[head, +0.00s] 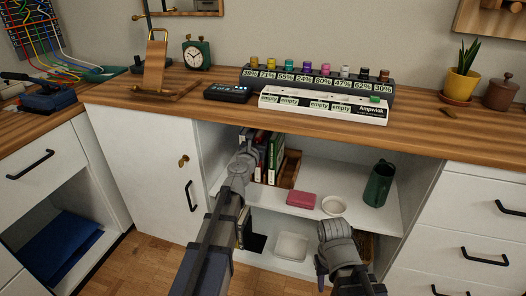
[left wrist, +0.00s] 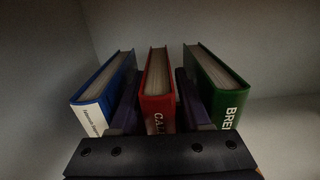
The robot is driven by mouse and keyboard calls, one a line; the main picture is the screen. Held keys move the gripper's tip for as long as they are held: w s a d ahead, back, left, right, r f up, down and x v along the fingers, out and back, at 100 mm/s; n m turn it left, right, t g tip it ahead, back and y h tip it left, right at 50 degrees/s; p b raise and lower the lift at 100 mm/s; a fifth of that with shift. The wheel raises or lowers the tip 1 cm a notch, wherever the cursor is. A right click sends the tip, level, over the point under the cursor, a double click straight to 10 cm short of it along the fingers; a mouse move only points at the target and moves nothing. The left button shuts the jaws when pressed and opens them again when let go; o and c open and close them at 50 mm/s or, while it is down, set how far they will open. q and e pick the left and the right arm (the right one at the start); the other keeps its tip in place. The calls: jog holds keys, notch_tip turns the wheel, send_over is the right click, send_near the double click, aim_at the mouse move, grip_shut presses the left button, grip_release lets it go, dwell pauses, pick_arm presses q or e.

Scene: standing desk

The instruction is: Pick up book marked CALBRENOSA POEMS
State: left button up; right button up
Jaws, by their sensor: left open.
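In the left wrist view three books stand upright, apart from one another: a blue book (left wrist: 108,90), a red book (left wrist: 157,95) and a green book (left wrist: 216,85). The red spine shows "CA" and part of another letter; the green one shows "BRE". The rest of both titles is hidden. My left gripper (left wrist: 158,88) is open, one finger on each side of the red book. In the head view my left wrist partly covers the books; the green book (head: 276,158) shows to its right. My right gripper (head: 320,270) is low before the cabinet, its jaws unclear.
The books stand in the open cabinet, on a shelf (head: 310,175) under the wooden desktop (head: 430,128). A pink box (head: 301,200), a white dish (head: 334,206) and a dark green pitcher (head: 379,184) stand to their right. A closed white door (head: 150,165) is left of the opening.

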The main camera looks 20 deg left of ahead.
pick_arm(q)
jog(key=shift+w, duration=0.8)
jog(key=shift+s, duration=0.1)
jog(key=shift+c, duration=0.2)
grip_shut()
dwell(0.5)
